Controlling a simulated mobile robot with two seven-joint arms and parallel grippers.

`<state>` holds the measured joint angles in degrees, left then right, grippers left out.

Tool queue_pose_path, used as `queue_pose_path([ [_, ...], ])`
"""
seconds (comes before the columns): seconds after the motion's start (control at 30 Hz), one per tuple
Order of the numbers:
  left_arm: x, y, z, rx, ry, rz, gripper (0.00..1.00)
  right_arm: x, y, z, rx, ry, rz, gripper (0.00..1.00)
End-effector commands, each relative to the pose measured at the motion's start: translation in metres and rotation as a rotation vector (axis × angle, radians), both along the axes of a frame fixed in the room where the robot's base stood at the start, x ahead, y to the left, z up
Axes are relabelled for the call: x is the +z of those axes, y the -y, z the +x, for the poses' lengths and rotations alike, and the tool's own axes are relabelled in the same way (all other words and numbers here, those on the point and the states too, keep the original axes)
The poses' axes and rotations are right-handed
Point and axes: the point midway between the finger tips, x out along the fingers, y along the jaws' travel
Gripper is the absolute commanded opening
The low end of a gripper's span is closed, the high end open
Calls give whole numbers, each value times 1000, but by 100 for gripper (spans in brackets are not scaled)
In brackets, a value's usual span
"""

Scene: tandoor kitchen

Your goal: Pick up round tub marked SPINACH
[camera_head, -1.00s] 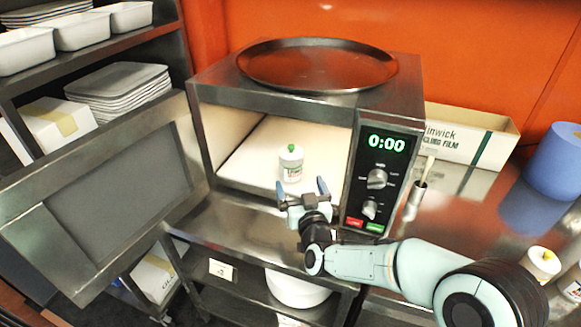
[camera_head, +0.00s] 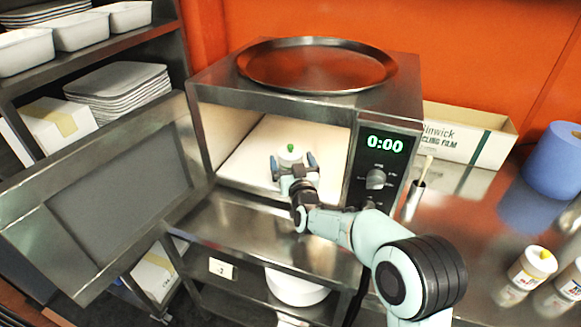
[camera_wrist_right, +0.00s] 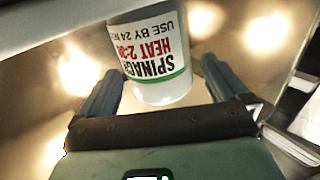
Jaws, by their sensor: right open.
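My right gripper (camera_head: 294,162) reaches through the microwave opening. Its blue fingers are open, one to each side of the tub, with gaps visible between fingers and tub in the wrist view (camera_wrist_right: 160,85). The gripper hides the lower part of the tub in the head view. My left gripper is not in view.
The microwave door (camera_head: 110,205) hangs open at the left. A round metal tray (camera_head: 316,66) lies on the microwave. Other tubs (camera_head: 530,268) stand on the counter at right, near a blue roll (camera_head: 556,162) and a cling film box (camera_head: 468,136).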

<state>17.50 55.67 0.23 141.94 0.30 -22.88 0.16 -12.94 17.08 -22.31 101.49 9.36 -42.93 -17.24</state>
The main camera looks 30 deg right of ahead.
Motion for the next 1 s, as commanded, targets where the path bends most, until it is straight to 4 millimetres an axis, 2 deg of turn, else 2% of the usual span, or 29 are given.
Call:
queue_pose_path([
  [0.07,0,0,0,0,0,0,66,0,0,0,0,0,0,97],
  [0.2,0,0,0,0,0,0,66,0,0,0,0,0,0,51],
  [0.3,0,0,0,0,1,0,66,1,0,0,0,4,0,27],
  [0.57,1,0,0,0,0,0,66,6,0,0,0,5,0,26],
  [0.67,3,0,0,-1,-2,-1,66,21,0,0,0,9,0,26],
  [1.0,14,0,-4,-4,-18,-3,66,87,0,-1,-1,8,1,26],
])
